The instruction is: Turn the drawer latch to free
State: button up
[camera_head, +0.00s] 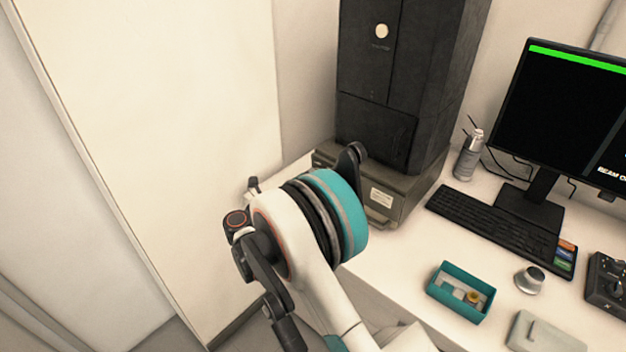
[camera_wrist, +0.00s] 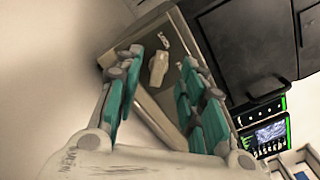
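The grey-brown drawer unit (camera_head: 408,188) sits on the bench under a tall black cabinet, its left part hidden by my arm in the head view. In the wrist view, the drawer unit's face (camera_wrist: 178,32) is tilted in the picture. A pale latch handle (camera_wrist: 158,68) shows on that face, between the two teal-padded fingers of my gripper (camera_wrist: 164,58). The fingers are spread wide, with visible gaps on both sides of the handle. Whether a fingertip touches the face is unclear. The fingers are not clearly visible in the head view.
The black cabinet (camera_head: 400,80) rises above the drawer unit. A spray can (camera_head: 468,156), keyboard (camera_head: 500,228), monitor (camera_head: 565,110), teal tray (camera_head: 447,301) and small metal knob (camera_head: 530,280) stand to the right. A pale wall panel (camera_head: 170,130) is at the left.

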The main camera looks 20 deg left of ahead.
jog(key=shift+b+x, duration=0.4)
jog(key=shift+x, duration=1.45)
grip_shut()
